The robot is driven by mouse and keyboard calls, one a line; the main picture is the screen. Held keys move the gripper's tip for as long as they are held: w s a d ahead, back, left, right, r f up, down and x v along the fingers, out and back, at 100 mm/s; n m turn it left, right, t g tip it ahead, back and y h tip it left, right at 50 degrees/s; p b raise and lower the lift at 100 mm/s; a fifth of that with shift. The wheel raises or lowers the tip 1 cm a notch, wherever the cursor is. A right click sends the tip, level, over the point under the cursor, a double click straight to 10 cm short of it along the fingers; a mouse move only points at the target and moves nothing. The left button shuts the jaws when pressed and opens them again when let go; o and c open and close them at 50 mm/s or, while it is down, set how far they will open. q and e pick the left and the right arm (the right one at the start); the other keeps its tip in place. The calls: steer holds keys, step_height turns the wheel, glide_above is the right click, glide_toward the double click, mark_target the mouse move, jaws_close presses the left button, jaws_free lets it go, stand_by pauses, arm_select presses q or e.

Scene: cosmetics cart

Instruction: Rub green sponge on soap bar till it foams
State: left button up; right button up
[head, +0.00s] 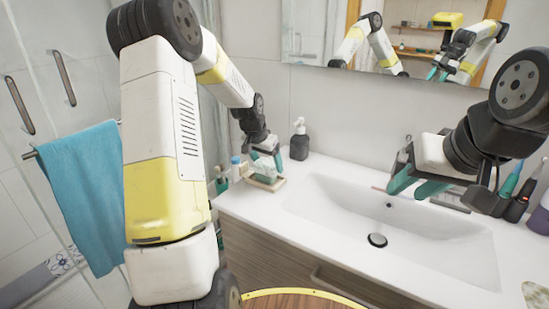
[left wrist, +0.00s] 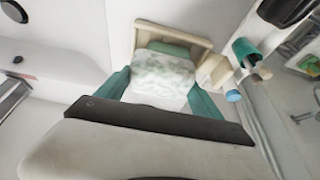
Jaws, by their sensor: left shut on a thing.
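My left gripper (head: 264,163) is over the wooden soap tray (head: 278,184) at the counter's left end. Its teal fingers are shut on a pale block with green patches, which looks like the green sponge (left wrist: 160,78) covered in white foam. In the left wrist view the sponge lies between the fingers (left wrist: 158,92), over the tray (left wrist: 147,38). A green edge, seemingly the soap bar (left wrist: 178,48), shows beyond it in the tray. The rest of the soap is hidden. My right gripper (head: 416,186) hangs over the sink, empty, its teal fingers apart.
A dark soap dispenser (head: 299,142) stands behind the tray. Small bottles (head: 236,168) are close to its left. The white sink (head: 390,225) fills the middle of the counter. Toothbrushes and dark cups (head: 515,205) stand at the right. A blue towel (head: 82,195) hangs at left.

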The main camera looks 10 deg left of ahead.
arm_select(q)
steer(key=shift+s+d, duration=0.15)
steer(key=shift+d, duration=0.2)
steer(key=shift+w+a+f, duration=0.1)
steer(key=shift+w+a, duration=0.15)
steer(key=shift+a, duration=0.4)
steer(key=shift+w+a+f, duration=0.1)
steer(key=shift+w+a, duration=0.1)
steer(key=shift+a, duration=0.45)
steer(key=shift+s+d+r, duration=0.1)
steer(key=shift+s+d, duration=0.15)
steer(key=shift+d, duration=0.45)
steer(key=shift+s+d+r, duration=0.1)
steer(key=shift+s+d, duration=0.15)
steer(key=shift+d, duration=0.4)
steer(key=shift+r, duration=3.5)
